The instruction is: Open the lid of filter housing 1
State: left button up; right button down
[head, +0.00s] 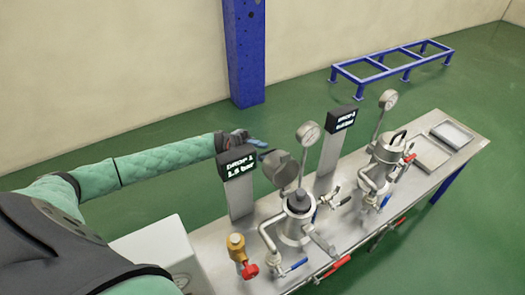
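Filter housing 1 (294,228) is the nearer metal vessel on the steel bench. A dark filter element (298,200) shows in its open top. Its round grey lid (281,169) stands tilted up behind and left of the vessel, off the opening. My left gripper (258,143) is behind the lid and the display, close to the lid's upper edge. The display partly hides it, so I cannot tell whether it touches the lid or how its fingers stand. My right gripper is not in view.
A black display (237,166) on a post seems to read 1.6 bar. A pressure gauge (308,134) rises behind housing 1. A second housing (388,155) has its handled lid on. A yellow valve with red knob (238,247) stands front left. Trays (433,151) lie at the right end.

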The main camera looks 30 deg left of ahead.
pick_arm(q)
jog(key=shift+d+r, duration=0.1)
jog(key=shift+d, duration=0.2)
grip_shut()
